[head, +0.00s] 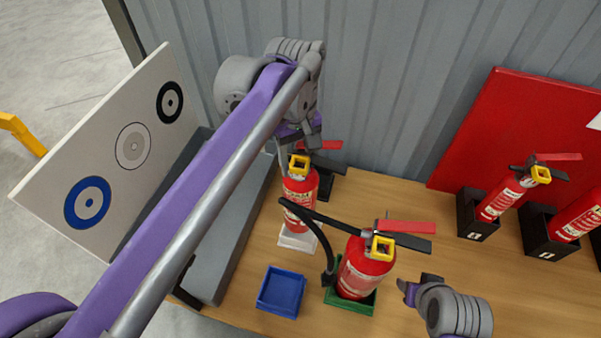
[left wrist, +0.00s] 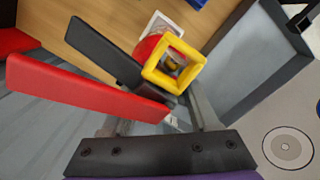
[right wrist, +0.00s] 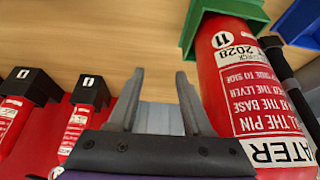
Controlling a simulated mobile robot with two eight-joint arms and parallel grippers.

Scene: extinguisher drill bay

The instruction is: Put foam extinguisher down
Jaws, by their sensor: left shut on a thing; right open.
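The foam extinguisher (head: 300,197) is red with a yellow square ring on top and a red lever. It is upright at the white tray (head: 297,241); whether its base touches the tray I cannot tell. My left gripper (head: 297,150) is shut on its top part, just behind the yellow ring. In the left wrist view the ring and lever (left wrist: 88,88) lie close between and beside the fingers, and the body is mostly hidden. My right gripper (head: 418,286) is open and empty, right of the water extinguisher; its fingers (right wrist: 160,98) also show in the right wrist view.
The water extinguisher (head: 362,272) stands in a green tray (head: 352,302), its black hose reaching left towards the foam extinguisher. An empty blue tray (head: 282,291) is beside it. Black holders (head: 476,219) with extinguishers stand right. A target board (head: 120,150) is left; a grey wall is behind.

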